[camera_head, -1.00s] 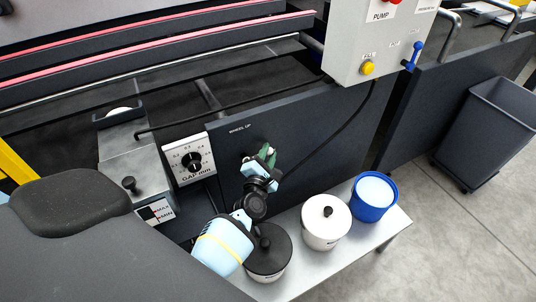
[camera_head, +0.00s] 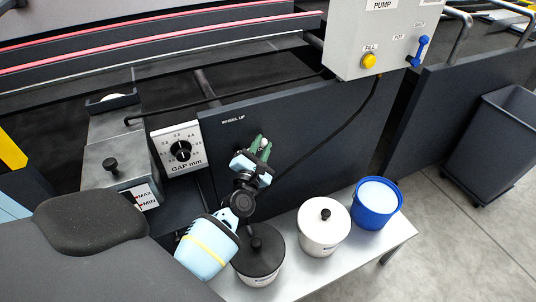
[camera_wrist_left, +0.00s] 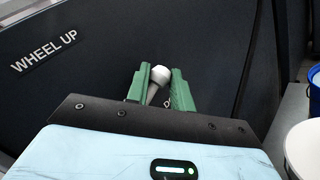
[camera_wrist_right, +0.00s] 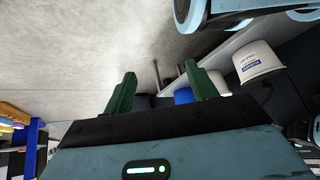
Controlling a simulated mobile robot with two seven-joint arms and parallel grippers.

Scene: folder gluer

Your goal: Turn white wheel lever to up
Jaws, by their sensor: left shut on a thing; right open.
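The white wheel lever (camera_wrist_left: 160,76) shows in the left wrist view as a round white knob on a pale shaft, in front of the dark panel (camera_head: 312,130). My left gripper (camera_wrist_left: 158,88) is shut on it, with a green finger on each side of the shaft. In the head view my left gripper (camera_head: 257,152) is at the panel, below the "WHEEL UP" label (camera_head: 233,120), and only a bit of the white knob (camera_head: 264,143) shows between its fingers. My right gripper (camera_wrist_right: 160,90) is open and empty, away from the panel; it is not in the head view.
A shelf (camera_head: 398,228) below the panel holds a black-lidded pot (camera_head: 259,262), a white-lidded pot (camera_head: 322,228) and a blue bucket (camera_head: 377,204). A gap dial (camera_head: 180,150) is left of the panel. A control box (camera_head: 374,40) is at upper right, and a bin (camera_head: 497,140) stands right.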

